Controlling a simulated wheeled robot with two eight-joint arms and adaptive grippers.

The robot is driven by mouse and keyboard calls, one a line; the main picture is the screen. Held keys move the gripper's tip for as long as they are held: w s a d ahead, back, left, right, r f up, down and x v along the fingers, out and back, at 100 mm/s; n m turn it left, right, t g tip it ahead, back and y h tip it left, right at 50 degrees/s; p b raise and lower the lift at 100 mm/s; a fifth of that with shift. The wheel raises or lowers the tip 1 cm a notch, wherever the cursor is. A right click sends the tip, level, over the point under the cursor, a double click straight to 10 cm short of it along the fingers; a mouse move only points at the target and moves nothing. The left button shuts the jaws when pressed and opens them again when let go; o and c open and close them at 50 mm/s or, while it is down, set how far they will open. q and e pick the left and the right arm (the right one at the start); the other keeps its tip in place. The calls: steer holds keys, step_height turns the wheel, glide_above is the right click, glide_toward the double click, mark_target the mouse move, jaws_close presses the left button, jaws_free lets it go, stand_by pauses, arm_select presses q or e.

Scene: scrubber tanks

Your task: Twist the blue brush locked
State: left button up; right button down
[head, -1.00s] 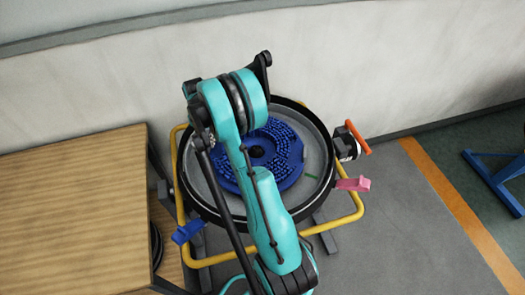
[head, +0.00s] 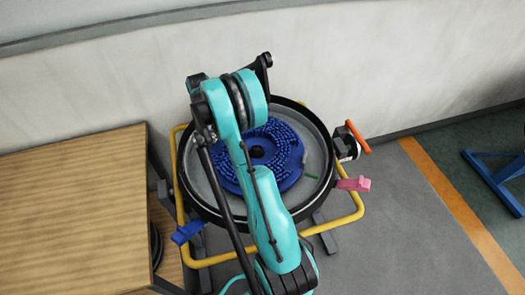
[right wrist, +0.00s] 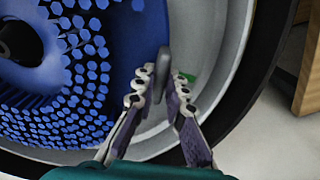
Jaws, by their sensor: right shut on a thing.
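The blue brush (head: 276,153) is a round disc of bristles with a dark hub, lying inside a black-rimmed round tank (head: 322,135). My right arm covers much of its left and lower part in the head view. In the right wrist view the brush (right wrist: 70,100) fills the left side. My right gripper (right wrist: 165,78) is at the brush's outer edge, shut on a grey upright peg (right wrist: 163,60) between its fingertips. I cannot tell how the peg joins the brush. The right fingertips are hidden in the head view. My left gripper is in neither view.
A yellow tube frame (head: 325,227) surrounds the tank. A pink lever (head: 353,184), an orange handle (head: 357,137) and a blue lever (head: 187,232) stick out. A wooden table (head: 75,215) is close at left, a wall behind. Floor is open at right.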

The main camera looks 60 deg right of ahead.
steer(key=shift+w+d, duration=0.15)
steer(key=shift+d, duration=0.1)
stand_by(0.4)
steer(key=shift+d, duration=0.15)
steer(key=c, duration=1.5)
jaws_free()
steer(key=shift+d+m, duration=0.1)
steer(key=shift+m, duration=0.2)
steer(key=shift+w, duration=0.1)
step_height(320, 180, up, 12)
